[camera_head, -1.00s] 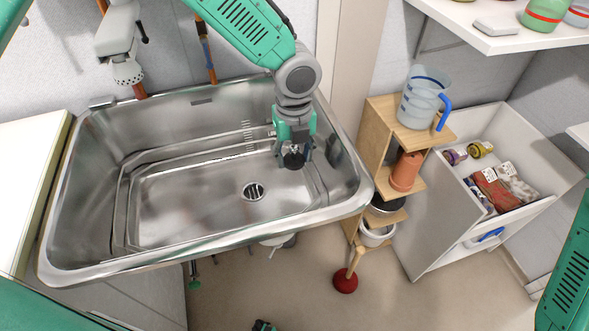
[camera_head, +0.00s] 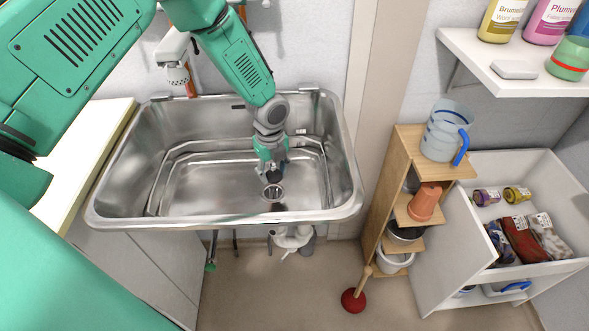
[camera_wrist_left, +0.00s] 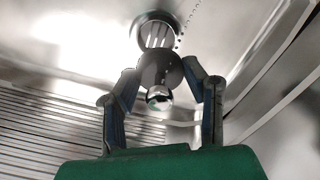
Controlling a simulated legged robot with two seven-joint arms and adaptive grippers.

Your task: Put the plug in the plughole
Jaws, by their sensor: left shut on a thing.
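The plug (camera_wrist_left: 160,72) is a dark round disc with a shiny knob, in the middle of the left wrist view. My left gripper (camera_wrist_left: 162,92) is shut on it. In the head view the left gripper (camera_head: 271,172) is low inside the basin, and the plug (camera_head: 273,177) shows as a dark shape at its tips. The plughole (camera_head: 273,192) is a round drain in the basin floor, just nearer than the plug. It also shows in the left wrist view (camera_wrist_left: 155,28), just beyond the plug and partly covered by it. My right gripper is not in view.
The steel basin (camera_head: 225,222) has raised walls around the gripper. A ball chain (camera_wrist_left: 187,18) runs beside the plughole. A wooden shelf (camera_head: 392,160) with a jug (camera_head: 444,132) and a white open drawer (camera_head: 455,235) stand to the right.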

